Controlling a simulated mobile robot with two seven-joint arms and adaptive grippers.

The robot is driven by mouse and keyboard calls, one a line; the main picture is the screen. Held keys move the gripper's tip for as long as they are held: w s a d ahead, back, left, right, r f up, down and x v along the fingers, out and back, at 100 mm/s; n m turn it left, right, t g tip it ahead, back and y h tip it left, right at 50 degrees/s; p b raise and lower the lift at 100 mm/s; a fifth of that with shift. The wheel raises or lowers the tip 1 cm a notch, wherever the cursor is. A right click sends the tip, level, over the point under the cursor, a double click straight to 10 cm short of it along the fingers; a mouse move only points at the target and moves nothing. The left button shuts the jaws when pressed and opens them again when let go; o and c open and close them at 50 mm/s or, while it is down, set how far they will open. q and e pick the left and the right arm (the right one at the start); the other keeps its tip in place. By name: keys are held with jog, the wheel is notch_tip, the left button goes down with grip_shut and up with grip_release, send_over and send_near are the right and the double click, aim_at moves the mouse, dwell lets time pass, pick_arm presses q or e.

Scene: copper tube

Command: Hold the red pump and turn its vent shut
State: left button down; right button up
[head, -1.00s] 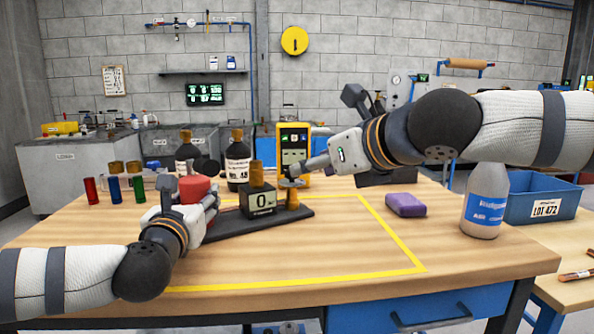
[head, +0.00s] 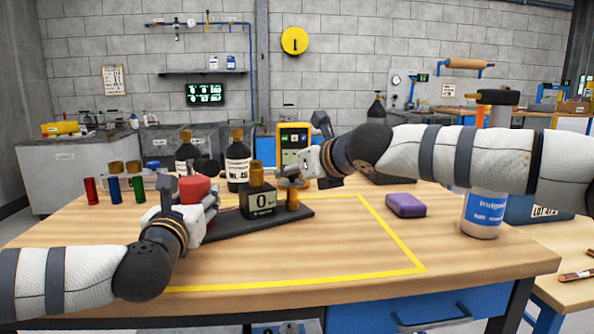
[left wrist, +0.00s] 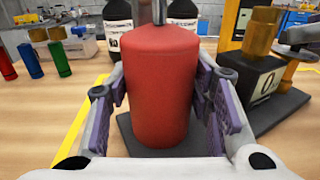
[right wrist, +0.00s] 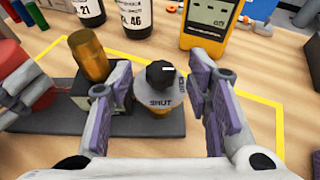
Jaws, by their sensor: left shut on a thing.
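The red pump (left wrist: 160,85) is an upright red cylinder on a dark base plate (head: 225,226), partly hidden in the head view. My left gripper (head: 202,207) is shut on it, one purple pad on each side. The vent is a round black knob (right wrist: 160,76) with a white mark, over a pale collar printed SHUT, on a brass post (head: 292,197) at the plate's right end. My right gripper (right wrist: 162,95) is open with its fingers on either side of the knob, and gaps show at both sides.
A small black display box (head: 260,203) reading 0 with a brass cylinder (head: 256,174) stands between pump and vent. A yellow meter (right wrist: 212,22) and dark bottles (head: 238,162) stand behind. A purple block (head: 405,205) and a white bottle (head: 483,215) are at right. The front table is clear.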

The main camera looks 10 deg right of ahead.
grip_shut()
jog(key=shift+a, duration=0.1)
jog(key=shift+s+a+m+h, duration=0.1)
jog(key=shift+a+m+h, duration=0.1)
jog(key=shift+m+h, duration=0.45)
jog(key=shift+a+f+m+t+h, duration=0.1)
jog(key=shift+a+m+t+h, duration=0.1)
jog(key=shift+m+h, duration=1.05)
jog(key=shift+a+m+t+h, duration=0.2)
jog(key=shift+m+h, duration=0.8)
jog(key=shift+h, duration=0.4)
jog(key=shift+o, duration=0.2)
grip_release()
